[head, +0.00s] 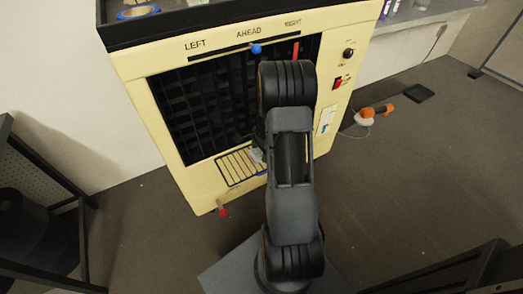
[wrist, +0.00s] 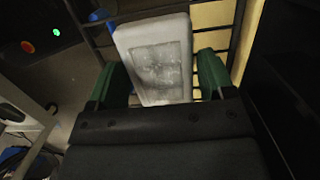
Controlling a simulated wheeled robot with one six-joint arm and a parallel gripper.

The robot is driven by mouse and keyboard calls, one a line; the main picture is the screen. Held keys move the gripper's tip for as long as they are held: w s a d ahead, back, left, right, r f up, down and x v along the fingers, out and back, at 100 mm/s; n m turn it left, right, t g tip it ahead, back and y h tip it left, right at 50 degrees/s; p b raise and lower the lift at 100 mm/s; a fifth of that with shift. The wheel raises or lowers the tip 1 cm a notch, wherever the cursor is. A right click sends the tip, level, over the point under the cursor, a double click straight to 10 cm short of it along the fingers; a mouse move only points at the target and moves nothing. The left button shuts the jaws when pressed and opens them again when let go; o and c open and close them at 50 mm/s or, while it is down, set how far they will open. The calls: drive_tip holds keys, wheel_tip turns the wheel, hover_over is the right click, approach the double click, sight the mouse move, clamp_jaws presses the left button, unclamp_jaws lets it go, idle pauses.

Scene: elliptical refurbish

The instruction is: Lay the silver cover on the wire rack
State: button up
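The silver cover (wrist: 155,58) is a pale grey, box-like piece with a recessed rectangular panel. In the wrist view it lies between the two green fingers of my gripper (wrist: 163,75), with narrow gaps showing at their tips. It lies over the dark bars of the wire rack (wrist: 228,38); whether it rests on them I cannot tell. In the head view the wire rack (head: 236,166) is at the low front of the cream machine. A small part of the cover (head: 257,155) shows at its right end, beside my arm, which hides most of the gripper.
The cream machine (head: 185,165) has a dark grille and a blue-knobbed slider (head: 256,49) above the rack. A red-tipped part (head: 223,212) sticks out at its lower front. An orange and white tool (head: 372,114) lies on the floor at right. A dark frame (head: 50,165) stands at left.

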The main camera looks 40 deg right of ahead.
drive_tip(key=shift+o, duration=1.4)
drive_tip(key=shift+r, duration=0.1)
wheel_tip(320, 180, up, 11)
drive_tip(key=d+p, duration=0.2)
drive_tip(key=p, duration=0.2)
drive_tip(key=s+a+r+n+t+h, duration=0.1)
drive_tip(key=s+a+r+n, duration=0.2)
drive_tip(key=a+r+n, duration=0.85)
drive_tip(key=s+a+r+n+t+h, duration=0.1)
drive_tip(key=s+a+n, duration=0.7)
drive_tip(key=a, duration=0.3)
drive_tip(key=shift+s+t, duration=0.4)
drive_tip(key=shift+s, duration=0.1)
drive_tip(key=shift+r, duration=0.2)
